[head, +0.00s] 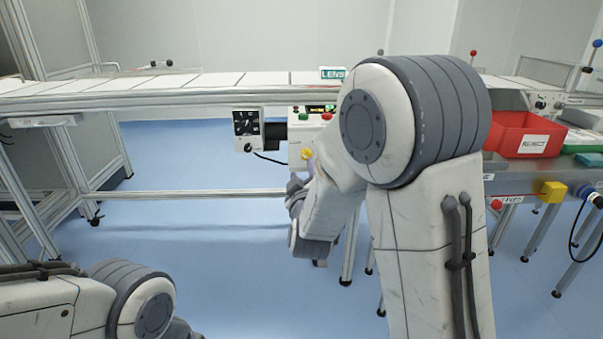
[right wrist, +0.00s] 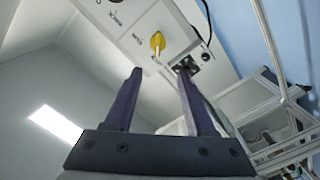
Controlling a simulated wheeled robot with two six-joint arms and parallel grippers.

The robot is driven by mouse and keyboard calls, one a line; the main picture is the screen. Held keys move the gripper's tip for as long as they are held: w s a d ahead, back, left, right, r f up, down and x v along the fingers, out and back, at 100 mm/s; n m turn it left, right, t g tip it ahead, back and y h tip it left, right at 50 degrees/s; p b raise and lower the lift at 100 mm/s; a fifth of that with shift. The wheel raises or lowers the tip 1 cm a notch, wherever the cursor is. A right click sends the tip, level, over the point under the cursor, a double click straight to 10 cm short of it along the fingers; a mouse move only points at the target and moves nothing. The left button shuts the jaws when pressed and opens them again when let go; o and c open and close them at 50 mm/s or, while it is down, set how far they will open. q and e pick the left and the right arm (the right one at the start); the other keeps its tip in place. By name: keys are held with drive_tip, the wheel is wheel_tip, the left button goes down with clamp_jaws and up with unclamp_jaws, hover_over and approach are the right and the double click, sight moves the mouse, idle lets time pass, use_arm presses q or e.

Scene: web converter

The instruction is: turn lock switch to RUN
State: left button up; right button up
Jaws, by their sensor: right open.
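The lock switch (head: 306,154) is a yellow knob on the front of a pale control box (head: 297,137) under the conveyor. In the right wrist view the yellow switch (right wrist: 157,42) shows near the top, on a white panel with small labels that I cannot read clearly. My right gripper (right wrist: 159,72) is open, its two dark purple fingers apart. The switch appears between and beyond the fingertips; I see no contact. In the head view my right arm hides most of that gripper. My left arm shows at the lower left, but its gripper fingers are out of view.
A black-faced dial unit (head: 247,124) hangs left of the control box, with a dark cable below. The conveyor (head: 200,90) runs across above. A red bin (head: 524,135) stands on the right-hand bench. The blue floor below is open.

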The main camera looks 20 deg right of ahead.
sight(302, 155)
drive_tip(key=x, duration=0.3)
drive_tip(key=b+x, duration=0.1)
drive_tip(key=x, duration=0.3)
drive_tip(key=b+x, duration=0.1)
drive_tip(key=x, duration=0.2)
drive_tip(key=shift+w+d+r, duration=0.1)
drive_tip(key=shift+w+d, duration=0.1)
drive_tip(key=shift+d, duration=0.2)
clamp_jaws()
